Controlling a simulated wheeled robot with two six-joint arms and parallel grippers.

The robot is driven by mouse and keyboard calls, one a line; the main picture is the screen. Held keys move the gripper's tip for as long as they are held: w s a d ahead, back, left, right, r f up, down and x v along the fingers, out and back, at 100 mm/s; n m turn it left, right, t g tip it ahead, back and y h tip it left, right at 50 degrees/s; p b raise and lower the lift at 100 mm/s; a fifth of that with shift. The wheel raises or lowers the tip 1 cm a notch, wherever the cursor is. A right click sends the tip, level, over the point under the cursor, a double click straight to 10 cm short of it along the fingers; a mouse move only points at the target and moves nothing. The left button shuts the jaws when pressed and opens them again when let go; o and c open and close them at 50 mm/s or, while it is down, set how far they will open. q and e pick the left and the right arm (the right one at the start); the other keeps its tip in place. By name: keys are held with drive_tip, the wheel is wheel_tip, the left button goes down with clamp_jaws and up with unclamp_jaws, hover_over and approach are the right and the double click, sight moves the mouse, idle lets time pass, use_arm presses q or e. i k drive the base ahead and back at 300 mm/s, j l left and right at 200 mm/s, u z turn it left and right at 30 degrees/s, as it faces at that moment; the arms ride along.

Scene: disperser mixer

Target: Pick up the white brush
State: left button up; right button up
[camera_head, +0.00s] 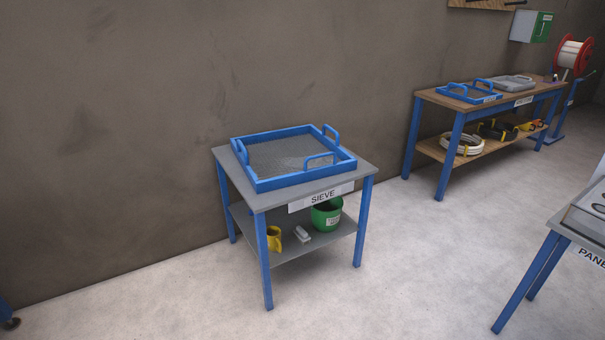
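A small white and grey object (302,234) lies on the lower shelf of the table labelled SIEVE. It may be the white brush, but it is too small to tell its bristles. It lies between a yellow mug-like item (274,239) and a green bucket (326,214). The tabletop above overhangs this shelf. Neither of my grippers is in view.
A blue-framed sieve (290,160) with handles sits on the grey tabletop (362,169). A wooden workbench (438,97) with trays and a hose coil stands at the back right. A table labelled PANE… (558,221) cuts in at right. The floor in front is clear.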

sight(301, 236)
drive_tip(key=i+l, duration=0.25)
drive_tip(key=i, duration=0.2)
drive_tip(key=i+l, duration=0.25)
drive_tip(key=i, duration=0.2)
drive_tip(key=i+l, duration=0.25)
drive_tip(key=i, duration=0.2)
